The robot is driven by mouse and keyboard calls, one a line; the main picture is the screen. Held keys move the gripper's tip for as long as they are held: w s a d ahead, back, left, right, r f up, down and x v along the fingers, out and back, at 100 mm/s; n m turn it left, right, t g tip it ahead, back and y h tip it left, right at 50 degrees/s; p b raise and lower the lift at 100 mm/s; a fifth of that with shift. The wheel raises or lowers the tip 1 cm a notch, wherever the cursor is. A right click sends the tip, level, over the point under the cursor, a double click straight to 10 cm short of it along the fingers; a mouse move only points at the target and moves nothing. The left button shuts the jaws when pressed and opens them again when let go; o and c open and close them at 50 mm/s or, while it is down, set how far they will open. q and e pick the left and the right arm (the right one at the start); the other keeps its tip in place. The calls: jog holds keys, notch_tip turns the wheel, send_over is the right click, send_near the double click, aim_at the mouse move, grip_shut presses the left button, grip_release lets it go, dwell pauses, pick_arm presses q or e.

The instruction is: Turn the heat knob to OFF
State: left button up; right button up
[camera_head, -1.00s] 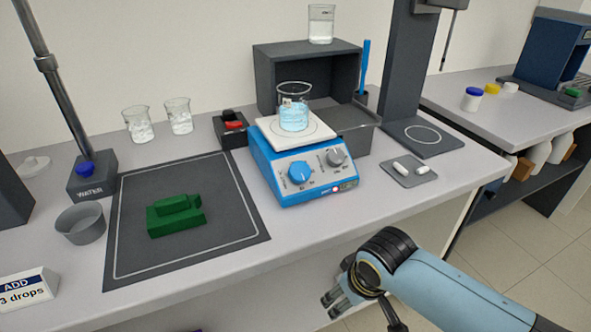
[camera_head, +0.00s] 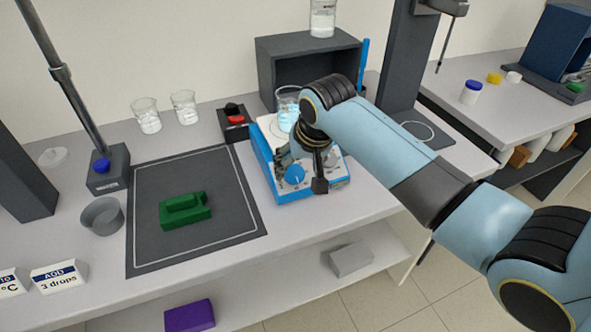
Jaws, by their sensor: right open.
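The blue and white hotplate stirrer (camera_head: 262,160) stands on the bench with a beaker of bluish liquid (camera_head: 287,104) on its top plate. On its sloped front, a blue knob (camera_head: 295,174) shows between the fingers of my right gripper (camera_head: 302,173). The gripper is open, in front of and over the control panel. I cannot tell whether it touches the knob. The grey knob on the right of the panel is hidden behind the gripper. The panel labels are too small and covered to read. My left gripper is not in view.
A dark mat (camera_head: 150,243) with a green block (camera_head: 185,209) lies left of the hotplate. A small box with a red button (camera_head: 234,118) stands close at its left rear. A dark open-front box (camera_head: 268,68) is behind. The bench's front edge is near.

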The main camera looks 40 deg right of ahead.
aim_at(296, 174)
jog(key=shift+x, duration=2)
jog(key=shift+c, duration=0.4)
jog(key=c, duration=1.1)
